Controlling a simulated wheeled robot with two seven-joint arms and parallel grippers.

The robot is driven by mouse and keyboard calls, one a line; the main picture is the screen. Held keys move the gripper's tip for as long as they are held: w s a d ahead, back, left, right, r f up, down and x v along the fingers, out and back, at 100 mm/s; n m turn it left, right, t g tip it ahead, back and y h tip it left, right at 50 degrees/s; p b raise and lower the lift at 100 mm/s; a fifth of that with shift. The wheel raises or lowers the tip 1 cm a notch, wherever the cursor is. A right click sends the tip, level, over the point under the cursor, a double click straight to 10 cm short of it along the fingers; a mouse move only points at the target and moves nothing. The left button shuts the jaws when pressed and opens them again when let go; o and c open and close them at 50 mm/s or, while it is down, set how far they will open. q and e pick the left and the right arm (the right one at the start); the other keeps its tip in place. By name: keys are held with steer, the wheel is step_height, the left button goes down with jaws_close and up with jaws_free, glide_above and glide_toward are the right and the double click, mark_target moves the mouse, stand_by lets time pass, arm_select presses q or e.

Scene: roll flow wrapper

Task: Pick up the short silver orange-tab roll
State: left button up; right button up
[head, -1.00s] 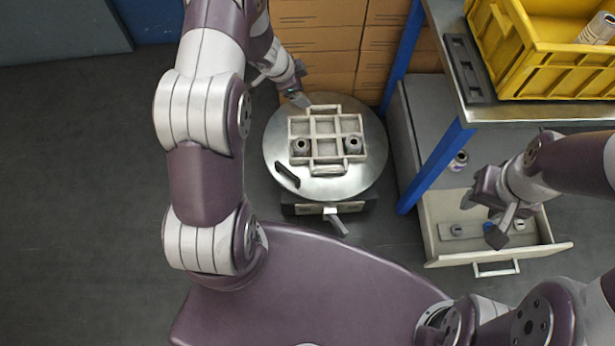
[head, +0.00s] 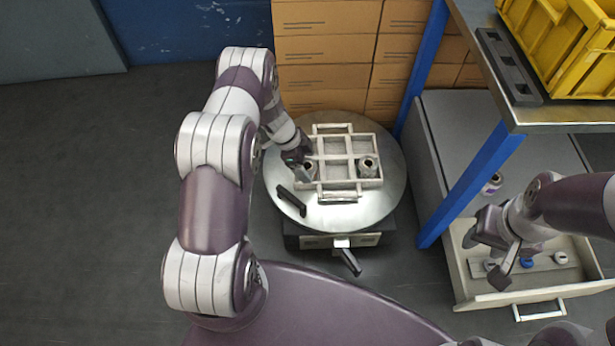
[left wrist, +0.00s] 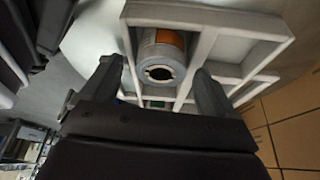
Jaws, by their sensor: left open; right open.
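A silver roll with an orange patch (left wrist: 165,62) stands in a compartment of the pale divided tray (left wrist: 250,25), seen up close in the left wrist view. In the head view this roll (head: 310,171) is in the tray's left part, partly hidden by my left gripper (head: 299,166). My left gripper (left wrist: 157,68) is open, with its fingers on either side of the roll's near end; I cannot tell whether they touch it. My right gripper (head: 492,252) is open and empty above the drawer.
The tray sits on a round metal turntable (head: 385,205) with a black handle (head: 291,201). An open drawer (head: 480,296) holds small parts. A blue post (head: 470,185) and yellow crate (head: 580,50) are at right; cardboard boxes (head: 325,50) are behind.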

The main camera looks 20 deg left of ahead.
arm_select(q)
steer(key=shift+d+f, duration=0.1)
steer(key=shift+f, duration=0.1)
steer(key=c, duration=1.2)
